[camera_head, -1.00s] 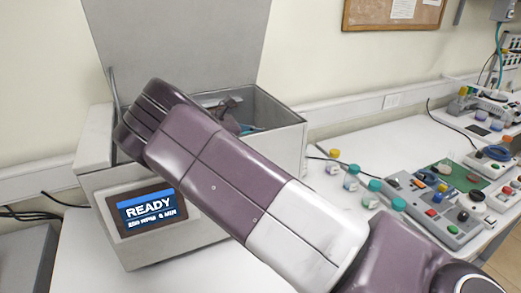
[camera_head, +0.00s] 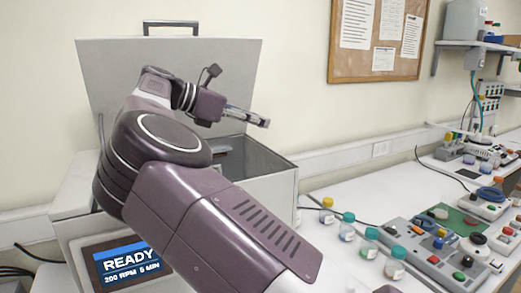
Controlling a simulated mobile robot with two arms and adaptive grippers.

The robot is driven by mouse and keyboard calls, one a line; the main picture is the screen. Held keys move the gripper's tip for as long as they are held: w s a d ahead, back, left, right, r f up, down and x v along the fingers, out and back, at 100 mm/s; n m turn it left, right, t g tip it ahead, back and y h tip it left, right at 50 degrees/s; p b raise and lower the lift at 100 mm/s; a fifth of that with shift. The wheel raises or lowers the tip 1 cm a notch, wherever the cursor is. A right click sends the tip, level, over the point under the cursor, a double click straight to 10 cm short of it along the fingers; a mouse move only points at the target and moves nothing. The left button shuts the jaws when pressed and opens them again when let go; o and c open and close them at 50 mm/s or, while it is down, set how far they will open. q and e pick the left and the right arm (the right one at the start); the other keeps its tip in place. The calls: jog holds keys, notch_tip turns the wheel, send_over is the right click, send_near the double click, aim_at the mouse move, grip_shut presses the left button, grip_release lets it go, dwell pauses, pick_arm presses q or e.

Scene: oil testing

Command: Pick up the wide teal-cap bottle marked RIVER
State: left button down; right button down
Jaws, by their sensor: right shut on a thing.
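Four-sided labels cannot be read at this size. A teal-cap bottle (camera_head: 347,229) stands upright on the white bench, with a second teal-cap bottle (camera_head: 369,246) and a third teal-cap bottle (camera_head: 395,266) in a row toward the front right. I cannot tell which, if any, is marked RIVER. My right gripper (camera_head: 264,122) is raised above the open grey machine, well apart from the row. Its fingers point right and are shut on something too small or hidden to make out. My left gripper is not in view.
A yellow-cap bottle (camera_head: 326,212) stands at the back of the row. The machine (camera_head: 120,225) has its lid (camera_head: 120,80) up and its screen reads READY, 200 RPM, 5 MIN. A grey control panel (camera_head: 425,255) is right of the bottles.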

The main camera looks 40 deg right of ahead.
jog(key=shift+r, duration=0.9)
jog(key=c, duration=0.6)
grip_release()
jog(key=shift+o, duration=0.2)
